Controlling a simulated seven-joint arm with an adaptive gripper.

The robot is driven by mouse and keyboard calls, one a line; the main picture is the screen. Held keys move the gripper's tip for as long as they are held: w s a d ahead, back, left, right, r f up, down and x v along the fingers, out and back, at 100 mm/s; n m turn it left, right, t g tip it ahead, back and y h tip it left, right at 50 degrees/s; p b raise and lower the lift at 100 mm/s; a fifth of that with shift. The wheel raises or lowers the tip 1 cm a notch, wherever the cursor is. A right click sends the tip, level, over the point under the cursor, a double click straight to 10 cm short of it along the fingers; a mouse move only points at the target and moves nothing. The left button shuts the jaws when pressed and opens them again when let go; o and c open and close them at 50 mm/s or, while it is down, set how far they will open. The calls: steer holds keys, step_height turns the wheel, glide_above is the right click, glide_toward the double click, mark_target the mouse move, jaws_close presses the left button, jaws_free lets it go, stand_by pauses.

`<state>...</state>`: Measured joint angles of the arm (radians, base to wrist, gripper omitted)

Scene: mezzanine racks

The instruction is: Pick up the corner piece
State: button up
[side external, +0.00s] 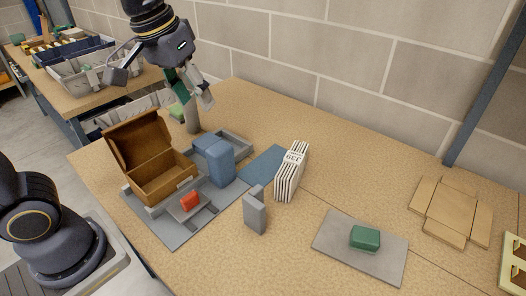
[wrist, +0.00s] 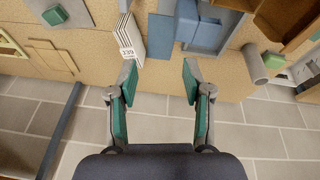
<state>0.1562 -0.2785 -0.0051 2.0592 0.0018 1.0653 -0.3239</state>
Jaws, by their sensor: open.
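A grey upright block with a stepped, L-like top (side external: 255,212) stands on the table right of the grey tray; it looks most like the corner piece, though I cannot be sure. My gripper (side external: 193,98) is open and empty, high above the far side of the table, behind the blue block and well away from the grey piece. In the wrist view my gripper's teal-padded fingers (wrist: 158,72) are spread with nothing between them. The grey piece is not clearly visible there.
An open brown box (side external: 163,185), a blue block (side external: 221,162) and a red piece (side external: 190,201) are on the grey tray (side external: 158,234). A white labelled stack (side external: 291,171) stands beside the grey piece. A grey cylinder (side external: 192,117) stands below my gripper. A green block (side external: 365,238) sits right.

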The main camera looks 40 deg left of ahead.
mark_target(255, 190)
steer(key=w+d+f+m+g, duration=0.2)
steer(key=w+d+f+g, duration=0.1)
steer(key=w+d+f, duration=0.45)
steer(key=shift+y, duration=0.3)
steer(key=f, duration=0.4)
steer(key=s+d+f, duration=0.1)
steer(key=f, duration=0.3)
steer(key=s+d+f, duration=0.1)
steer(key=f, duration=0.3)
steer(key=shift+f, duration=3.25)
steer(key=c, duration=0.8)
steer(key=shift+r, duration=0.15)
steer(key=shift+c, duration=0.2)
